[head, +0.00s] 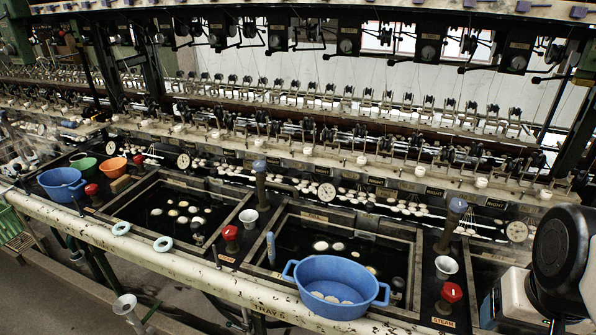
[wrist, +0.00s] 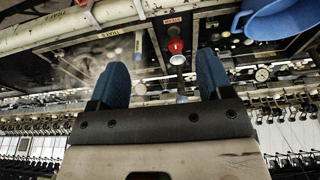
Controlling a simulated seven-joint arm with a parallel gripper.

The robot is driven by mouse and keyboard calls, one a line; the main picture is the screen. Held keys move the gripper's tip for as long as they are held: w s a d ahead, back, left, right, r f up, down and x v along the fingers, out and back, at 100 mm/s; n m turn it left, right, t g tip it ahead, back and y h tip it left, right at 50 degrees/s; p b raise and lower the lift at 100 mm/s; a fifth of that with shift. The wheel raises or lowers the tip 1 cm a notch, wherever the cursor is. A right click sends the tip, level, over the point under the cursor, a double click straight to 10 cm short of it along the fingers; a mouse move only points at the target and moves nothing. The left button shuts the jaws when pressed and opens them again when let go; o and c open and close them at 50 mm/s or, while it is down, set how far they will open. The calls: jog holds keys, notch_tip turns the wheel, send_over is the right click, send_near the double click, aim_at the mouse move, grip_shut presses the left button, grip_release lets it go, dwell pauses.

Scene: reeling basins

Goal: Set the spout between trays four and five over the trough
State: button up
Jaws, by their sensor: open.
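In the head view, one blue-capped post (head: 260,182) stands between the left and middle trays. Another blue-capped post (head: 453,222) stands between the middle and right trays. A thin spout arm (head: 280,185) seems to run from the left post. The spout at the right post is hard to make out. The trough (head: 345,195), with pale cocoons, runs behind the trays. I cannot read the tray numbers surely. My gripper (wrist: 162,80) is open and empty in the wrist view, its blue fingers either side of a blue cap (wrist: 181,98); its fingertips are unclear in the head view.
A blue basin (head: 335,285) rests on the middle tray's front edge. A red knob (head: 451,293) and a white cup (head: 446,267) stand in front of the right post. Another red knob (head: 231,234) and cup (head: 249,217) stand by the left post. Reeling machinery fills the back.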

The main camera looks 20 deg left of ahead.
jog(key=shift+c, duration=0.5)
jog(key=shift+w+r, duration=0.1)
jog(key=shift+w, duration=0.05)
jog(key=c, duration=0.5)
jog(key=shift+o, duration=0.2)
jog(key=w+a+r+n+g, duration=0.1)
jog(key=w+a+r+n, duration=0.15)
jog(key=w+a, duration=0.6)
jog(key=w+a+r+n+g, duration=0.1)
jog(key=w+a+n, duration=0.35)
jog(key=w, duration=0.65)
jog(key=w+a+r+n+g, duration=0.1)
jog(key=w+a+n, duration=0.1)
jog(key=w+a, duration=0.65)
jog(key=w+a+f+n, duration=0.3)
jog(key=w+a+f, duration=0.1)
jog(key=a, duration=0.6)
jog(key=w+a+f+n+g, duration=0.1)
jog(key=w+a+f+n, duration=0.2)
jog(key=a, duration=0.8)
jog(key=w+a+f+n, duration=0.3)
jog(key=w+a+f, duration=0.3)
jog(key=w+a, duration=0.3)
jog(key=shift+w+a+f+g, duration=0.25)
jog(key=shift+a+f+g, duration=0.15)
jog(key=shift+a, duration=0.5)
jog(key=shift+f, duration=0.15)
